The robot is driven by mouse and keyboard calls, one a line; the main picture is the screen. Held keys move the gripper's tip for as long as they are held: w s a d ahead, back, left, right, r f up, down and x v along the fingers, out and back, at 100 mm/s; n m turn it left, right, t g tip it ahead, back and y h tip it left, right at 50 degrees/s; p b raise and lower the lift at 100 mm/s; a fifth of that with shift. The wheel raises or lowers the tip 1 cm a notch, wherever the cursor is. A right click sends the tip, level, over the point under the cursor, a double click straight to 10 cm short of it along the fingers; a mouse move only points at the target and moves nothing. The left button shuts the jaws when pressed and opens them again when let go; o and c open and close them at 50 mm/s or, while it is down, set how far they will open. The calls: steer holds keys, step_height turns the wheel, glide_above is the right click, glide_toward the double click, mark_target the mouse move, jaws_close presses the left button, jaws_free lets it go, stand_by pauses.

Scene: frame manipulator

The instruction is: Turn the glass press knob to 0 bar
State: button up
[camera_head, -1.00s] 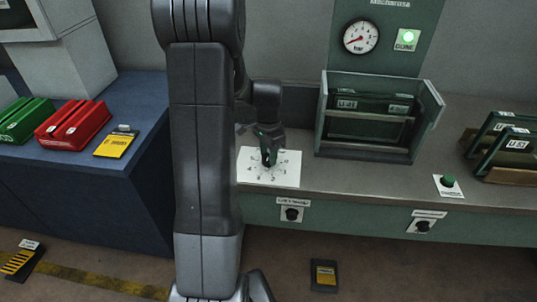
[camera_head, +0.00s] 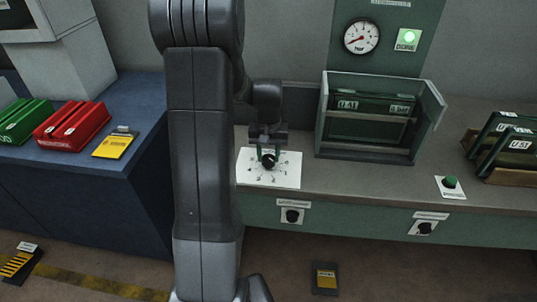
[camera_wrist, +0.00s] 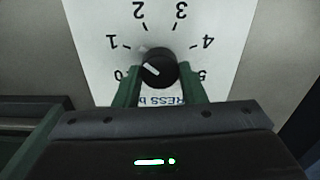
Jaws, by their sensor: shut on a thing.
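The black press knob (camera_wrist: 165,78) sits on a white dial plate (camera_wrist: 225,35) numbered 0 to 5, upside down in the wrist view. Its white pointer line slants to the upper left, between the 0 and 1 marks. My gripper (camera_wrist: 159,69) has its two green fingers on either side of the knob and is shut on it. In the head view my gripper (camera_head: 269,155) is above the plate (camera_head: 287,176), with the knob (camera_head: 269,162) between the fingers. The pressure gauge (camera_head: 361,37) has a red needle pointing lower left.
A glass-walled press box (camera_head: 366,153) stands right of the plate. A lit green lamp (camera_head: 409,37) is beside the gauge. A green button (camera_head: 449,182) and framed panes (camera_head: 500,150) are farther right. Red (camera_head: 72,125) and green (camera_head: 24,120) holders lie on the blue bench at left.

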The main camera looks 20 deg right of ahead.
mark_target(268, 157)
steer(key=n, duration=0.6)
steer(key=shift+r+n, duration=0.1)
steer(key=shift+n, duration=0.2)
steer(key=n, duration=0.6)
steer(key=shift+b, duration=0.3)
steer(key=o, duration=1)
step_height(268, 157, up, 14)
stand_by(0.3)
